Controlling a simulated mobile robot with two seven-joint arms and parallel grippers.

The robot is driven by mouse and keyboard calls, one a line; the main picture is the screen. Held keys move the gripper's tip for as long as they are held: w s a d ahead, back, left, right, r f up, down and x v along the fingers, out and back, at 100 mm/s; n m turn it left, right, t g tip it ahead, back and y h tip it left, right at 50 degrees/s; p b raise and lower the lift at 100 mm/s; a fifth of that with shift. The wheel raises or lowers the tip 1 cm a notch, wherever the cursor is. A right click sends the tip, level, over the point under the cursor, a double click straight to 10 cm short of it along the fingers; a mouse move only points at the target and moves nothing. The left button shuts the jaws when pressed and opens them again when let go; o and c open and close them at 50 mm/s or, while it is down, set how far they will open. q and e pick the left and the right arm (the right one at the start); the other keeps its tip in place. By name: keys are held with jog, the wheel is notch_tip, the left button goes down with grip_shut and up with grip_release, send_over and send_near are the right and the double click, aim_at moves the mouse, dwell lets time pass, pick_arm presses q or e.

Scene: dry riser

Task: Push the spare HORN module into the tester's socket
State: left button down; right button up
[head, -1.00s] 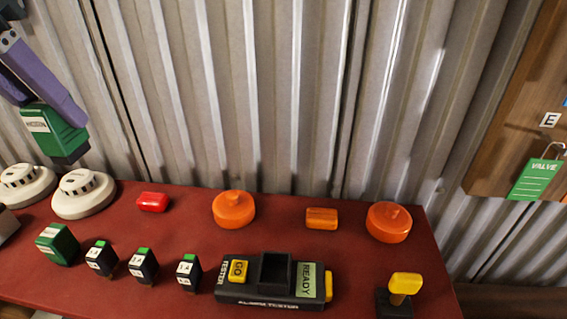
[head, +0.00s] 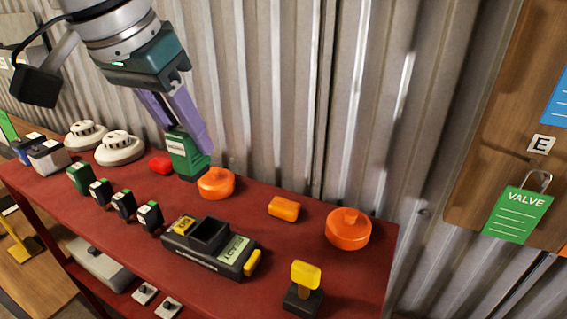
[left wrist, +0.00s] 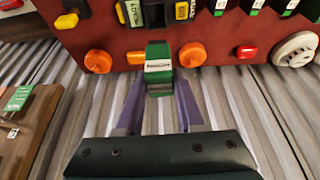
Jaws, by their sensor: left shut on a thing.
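My left gripper (head: 183,135) is shut on a green module with a white label (head: 177,148); the label is too small to read. The module is held upright over the back of the red table, between the red block and an orange disc. It also shows between the purple fingers in the left wrist view (left wrist: 158,66). The black alarm tester (head: 190,258) lies nearer the front and to the right, apart from the module. Its raised square socket (head: 207,233) looks empty, between a yellow button and a green display (head: 234,249). My right gripper is not in view.
Orange discs (head: 348,229) (head: 216,184), an orange block (head: 284,208) and a red block (head: 161,165) stand along the back. Another green module (head: 80,178) and small black-green modules (head: 150,216) stand left of the tester. A yellow-topped lever (head: 305,275) is at right. A corrugated wall closes the back.

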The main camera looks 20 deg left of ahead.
pick_arm(q)
jog(key=shift+d+f+b, duration=0.1)
jog(key=shift+f+b, duration=0.3)
jog(key=shift+f, duration=5.65)
jog(key=shift+f, duration=0.15)
jog(key=c, duration=0.5)
grip_release()
jog(key=p+v, duration=0.2)
jog(key=v, duration=1)
jog(key=s+d+f+m+h, duration=0.25)
jog(key=s+d+f, duration=0.4)
jog(key=d, duration=0.35)
jog(key=s+a+f, duration=0.1)
jog(key=s, duration=0.2)
jog(key=s+a+f+y, duration=0.1)
jog(key=s, duration=0.2)
jog(key=s+a+n+y, duration=0.1)
jog(key=s, duration=0.3)
jog(key=shift+a+f+g+y, duration=0.25)
jog(key=shift+a+f+g, duration=0.1)
jog(key=shift+f+g, duration=0.05)
